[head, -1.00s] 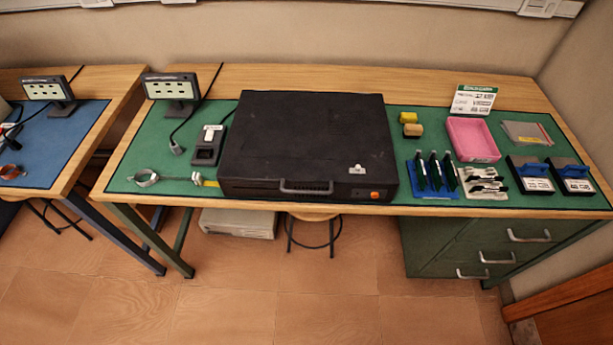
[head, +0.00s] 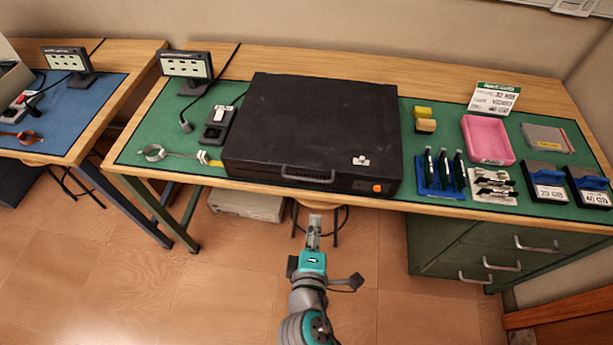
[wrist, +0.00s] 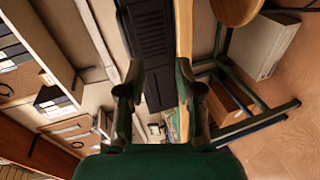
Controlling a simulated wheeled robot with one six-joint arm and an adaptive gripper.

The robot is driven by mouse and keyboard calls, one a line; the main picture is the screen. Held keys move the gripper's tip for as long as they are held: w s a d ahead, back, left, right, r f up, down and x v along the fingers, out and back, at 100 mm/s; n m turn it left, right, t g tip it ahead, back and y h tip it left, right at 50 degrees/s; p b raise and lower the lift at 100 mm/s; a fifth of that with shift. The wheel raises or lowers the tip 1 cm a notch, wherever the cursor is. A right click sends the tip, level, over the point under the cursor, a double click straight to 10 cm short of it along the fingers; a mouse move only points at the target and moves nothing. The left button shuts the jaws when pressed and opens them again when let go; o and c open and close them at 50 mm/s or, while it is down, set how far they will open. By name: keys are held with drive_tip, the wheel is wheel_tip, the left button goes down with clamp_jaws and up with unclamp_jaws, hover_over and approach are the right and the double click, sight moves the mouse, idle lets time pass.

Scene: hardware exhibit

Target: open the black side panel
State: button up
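A black computer case (head: 265,161) lies flat on the green mat, its black side panel (head: 325,115) facing up and closed. A grey handle (head: 307,175) is on the front, with an orange button (head: 377,188) at the front right and a small pale piece (head: 361,160) on top near that corner. My gripper (head: 313,222) is in front of the table, below the handle in the picture and apart from the case. In the wrist view its fingers (wrist: 160,92) are spread with nothing between them, and the case's dark slotted front (wrist: 152,35) shows beyond.
A pink tray (head: 488,140), a blue rack (head: 440,180), and black-and-blue boxes (head: 545,184) stand right of the case. A wrist strap (head: 154,153) and a dark device (head: 217,127) lie left. A stool (head: 315,204) is under the table; green drawers (head: 480,250) are at right.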

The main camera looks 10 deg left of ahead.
drive_tip(key=h, duration=0.1)
approach(303, 179)
drive_tip(key=shift+t, duration=0.4)
drive_tip(key=x, duration=0.7)
drive_tip(key=f+x, duration=0.1)
drive_tip(key=x, duration=0.2)
drive_tip(key=shift+w+a, duration=0.1)
clamp_jaws()
